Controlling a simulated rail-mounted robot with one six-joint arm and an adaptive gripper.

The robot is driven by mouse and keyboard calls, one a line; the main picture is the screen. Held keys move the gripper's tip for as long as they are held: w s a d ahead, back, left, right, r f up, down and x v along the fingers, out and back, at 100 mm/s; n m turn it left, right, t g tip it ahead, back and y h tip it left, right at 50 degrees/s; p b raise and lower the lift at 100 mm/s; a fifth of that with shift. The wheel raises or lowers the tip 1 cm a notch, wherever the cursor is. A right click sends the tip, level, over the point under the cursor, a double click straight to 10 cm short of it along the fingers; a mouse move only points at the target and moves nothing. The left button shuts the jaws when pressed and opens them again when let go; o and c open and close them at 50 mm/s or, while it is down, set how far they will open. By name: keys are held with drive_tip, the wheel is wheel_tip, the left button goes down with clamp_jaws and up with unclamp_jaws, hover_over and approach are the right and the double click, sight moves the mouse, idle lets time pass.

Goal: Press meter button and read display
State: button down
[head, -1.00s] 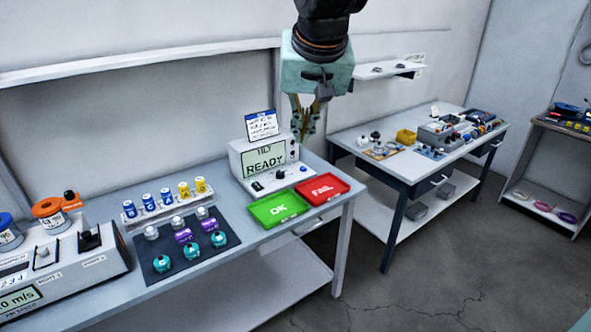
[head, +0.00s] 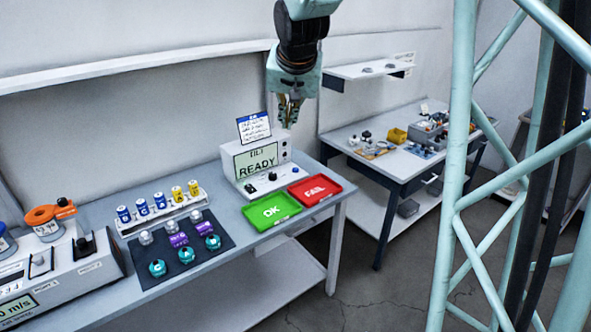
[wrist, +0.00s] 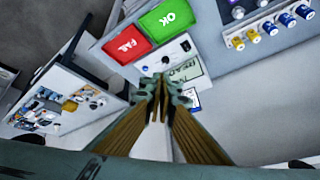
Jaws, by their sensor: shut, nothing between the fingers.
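The meter (head: 233,165) is a white box at the back of the near bench, with a display (head: 257,160) that reads "READY". Its front panel has a dark switch, a blue button (head: 272,176) and a black knob. My gripper (head: 289,122) is shut and empty, pointing down in the air above the meter's right end, apart from it. In the wrist view my gripper (wrist: 161,88) overlaps the near side of the meter (wrist: 176,54), and its display (wrist: 186,70) shows partly beside the fingers. A small printed card (head: 254,127) stands on top of the meter.
A green OK tray (head: 270,211) and a red FAIL tray (head: 315,190) lie before the meter. Several batteries in a rack (head: 195,201) and a dark mat (head: 217,243) with small parts are left of it. A second table (head: 382,171) stands to the right.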

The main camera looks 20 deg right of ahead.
drive_tip(key=w+d+f+m+p, duration=0.1)
drive_tip(key=w+d+f, duration=0.1)
drive_tip(key=w, duration=0.3)
drive_tip(key=w+d+f+p, duration=0.1)
drive_tip(key=w+d+f, duration=0.15)
drive_tip(key=w, duration=0.35)
drive_tip(key=m+t+p, duration=0.3)
drive_tip(key=m+p, duration=0.1)
drive_tip(key=p, duration=0.2)
hover_over(297, 170)
wheel_tip(297, 170, down, 23)
drive_tip(key=shift+w+f, duration=0.15)
drive_tip(key=shift+f, duration=0.05)
drive_tip(key=shift+f, duration=0.2)
drive_tip(key=shift+f+b, duration=2.8)
drive_tip(key=shift+f, duration=1.4)
drive_tip(key=shift+f+b, duration=0.3)
drive_tip(key=shift+f, duration=0.25)
